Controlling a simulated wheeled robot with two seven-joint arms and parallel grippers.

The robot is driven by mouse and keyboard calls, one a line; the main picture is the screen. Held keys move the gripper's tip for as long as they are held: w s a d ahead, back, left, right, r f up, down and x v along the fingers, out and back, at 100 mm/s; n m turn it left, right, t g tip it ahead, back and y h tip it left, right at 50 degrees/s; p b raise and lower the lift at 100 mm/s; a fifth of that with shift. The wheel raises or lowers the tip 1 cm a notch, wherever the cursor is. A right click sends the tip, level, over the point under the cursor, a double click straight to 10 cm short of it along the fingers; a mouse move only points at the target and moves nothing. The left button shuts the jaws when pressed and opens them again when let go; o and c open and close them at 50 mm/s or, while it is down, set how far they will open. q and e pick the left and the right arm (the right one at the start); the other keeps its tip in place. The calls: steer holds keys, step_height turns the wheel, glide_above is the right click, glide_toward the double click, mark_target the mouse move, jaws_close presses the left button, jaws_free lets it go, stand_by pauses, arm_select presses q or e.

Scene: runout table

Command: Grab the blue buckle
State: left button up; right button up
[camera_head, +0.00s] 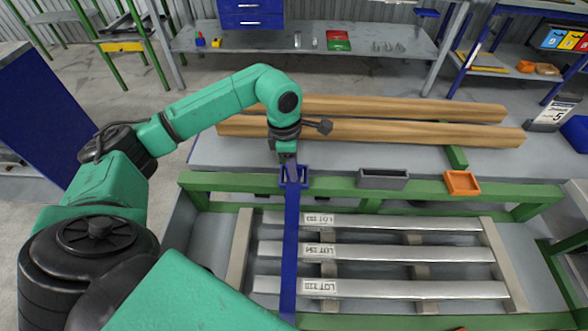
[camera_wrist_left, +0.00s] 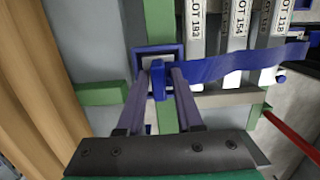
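The blue buckle (camera_head: 302,179) is a square frame on the green front rail, at the top end of a blue strap (camera_head: 290,240). In the left wrist view the buckle (camera_wrist_left: 178,50) is just beyond my fingertips, with a blue upright tab (camera_wrist_left: 158,80) in front. My left gripper (camera_head: 290,178) points down over the buckle. In the left wrist view its two fingers (camera_wrist_left: 164,80) stand apart on either side of the tab. Whether both press on it, I cannot tell. The fingers partly hide the buckle. My right gripper is not in view.
Three metal bars with LOT labels (camera_head: 400,253) lie under and beside the strap. A grey tray (camera_head: 383,180) and an orange tray (camera_head: 462,183) sit right of the buckle. Two wooden beams (camera_head: 420,130) lie behind, close to the left wrist.

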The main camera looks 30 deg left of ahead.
arm_select(q)
steer(key=shift+f, duration=0.15)
steer(key=shift+w, duration=0.1)
jaws_close()
